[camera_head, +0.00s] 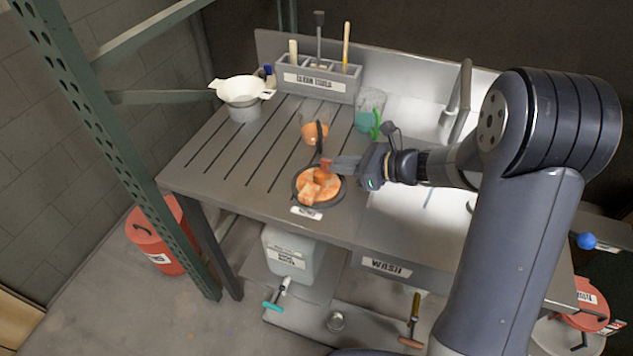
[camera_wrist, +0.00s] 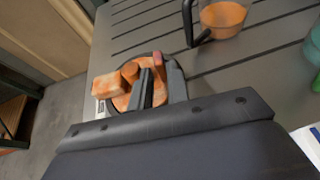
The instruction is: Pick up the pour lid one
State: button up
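I cannot tell which thing is the pour lid. A round dark dish (camera_head: 303,201) with several orange chunks stands near the table's front edge; the wrist view shows its chunks (camera_wrist: 108,88) too. My gripper (camera_head: 330,165) is over the far right side of the dish. In the wrist view my two dark fingers (camera_wrist: 160,82) stand apart over the dish and hide part of it. A small red piece (camera_wrist: 159,63) shows near the fingertips; I cannot tell whether they touch it. A clear pitcher with orange liquid (camera_head: 313,132) and a dark handle stands just behind.
A beaker with green liquid (camera_head: 368,117) stands right of the pitcher. A grey tool holder (camera_head: 317,83) is at the back. A white strainer (camera_head: 243,88) sits on a grey pot at the back left. The slatted table (camera_head: 215,165) is clear at left.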

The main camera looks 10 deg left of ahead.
aim_at(321, 162)
jog(key=shift+r+p+x, duration=0.15)
jog(key=shift+p+x, duration=0.15)
jog(key=shift+x, duration=1.25)
jog(key=shift+r+p+x, duration=0.15)
jog(key=shift+p+x, duration=0.1)
jog(key=shift+x, duration=1.35)
jog(key=shift+w+a, duration=0.1)
jog(key=shift+c, duration=0.2)
grip_shut()
